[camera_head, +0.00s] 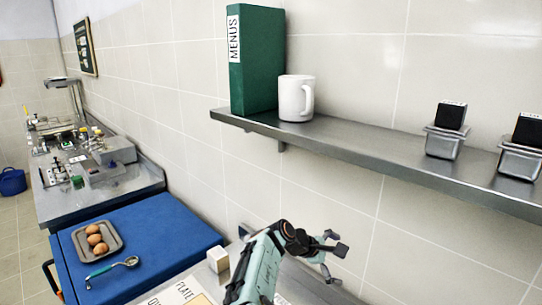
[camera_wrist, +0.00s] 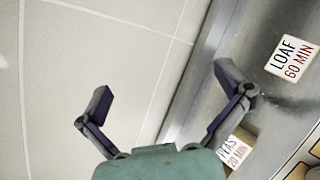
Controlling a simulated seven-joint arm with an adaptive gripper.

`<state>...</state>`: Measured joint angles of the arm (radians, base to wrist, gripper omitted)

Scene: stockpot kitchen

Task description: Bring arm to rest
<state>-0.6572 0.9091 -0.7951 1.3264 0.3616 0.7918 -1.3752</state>
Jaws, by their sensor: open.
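My gripper (camera_head: 335,254) is in front of the tiled wall, below the steel shelf (camera_head: 350,138), in the head view. Its two fingers are spread apart with nothing between them. The wrist view shows the same open gripper (camera_wrist: 165,86), with bare wall tiles and a steel surface (camera_wrist: 205,62) behind it. Nothing is seen touching the fingers.
The shelf holds a green menus binder (camera_head: 258,60), a white mug (camera_head: 296,98) and dark blocks in metal tins (camera_head: 446,143). A "LOAF 60 MIN" label (camera_wrist: 291,60) lies at right.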

